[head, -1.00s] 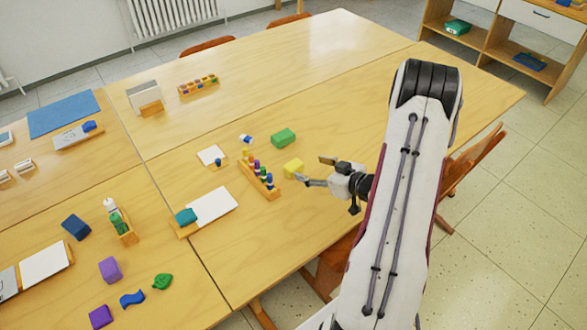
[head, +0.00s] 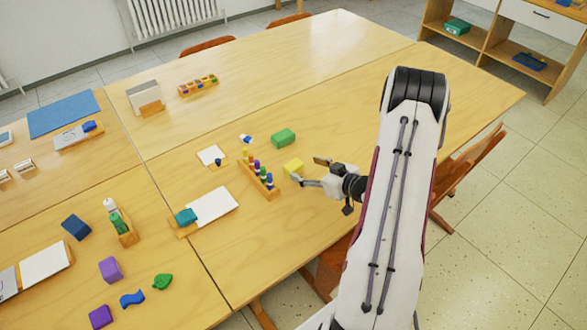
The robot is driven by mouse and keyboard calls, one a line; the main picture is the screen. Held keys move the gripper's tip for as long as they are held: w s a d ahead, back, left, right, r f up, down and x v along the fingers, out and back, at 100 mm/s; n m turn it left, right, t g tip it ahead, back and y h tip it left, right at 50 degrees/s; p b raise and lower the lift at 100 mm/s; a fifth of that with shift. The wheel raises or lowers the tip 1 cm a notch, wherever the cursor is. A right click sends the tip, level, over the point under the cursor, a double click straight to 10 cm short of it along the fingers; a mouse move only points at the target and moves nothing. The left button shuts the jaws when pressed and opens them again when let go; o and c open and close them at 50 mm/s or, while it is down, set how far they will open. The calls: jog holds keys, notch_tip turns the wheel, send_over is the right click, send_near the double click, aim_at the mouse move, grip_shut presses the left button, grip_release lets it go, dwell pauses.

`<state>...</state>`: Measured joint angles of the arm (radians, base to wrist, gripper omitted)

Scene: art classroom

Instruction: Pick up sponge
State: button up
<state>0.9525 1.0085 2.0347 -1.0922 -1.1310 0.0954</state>
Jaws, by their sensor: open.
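A small yellow block (head: 293,166) that looks like a sponge lies on the wooden table, just right of a peg stand. My gripper (head: 309,169) is open and empty, close to the right of the yellow block. Its fingers point left; the lower fingertip is at the block's near side and the other finger is beyond its right side. I cannot tell whether the lower finger touches it. A larger green block (head: 284,137), perhaps also a sponge, lies behind the yellow one.
The wooden peg stand (head: 258,173) with coloured pegs stands close left of the yellow block. A white sheet (head: 214,206) with a teal block (head: 186,216) lies further left. A small white and blue item (head: 246,139) lies behind the stand. The table (head: 350,100) is clear toward the back right.

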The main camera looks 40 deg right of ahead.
aim_at(296, 166)
dwell(0.3)
jog(key=shift+a+x, duration=0.15)
jog(key=shift+x, duration=1.15)
jog(key=shift+a+x, duration=0.1)
jog(key=shift+x, duration=1.15)
jog(key=c, duration=0.9)
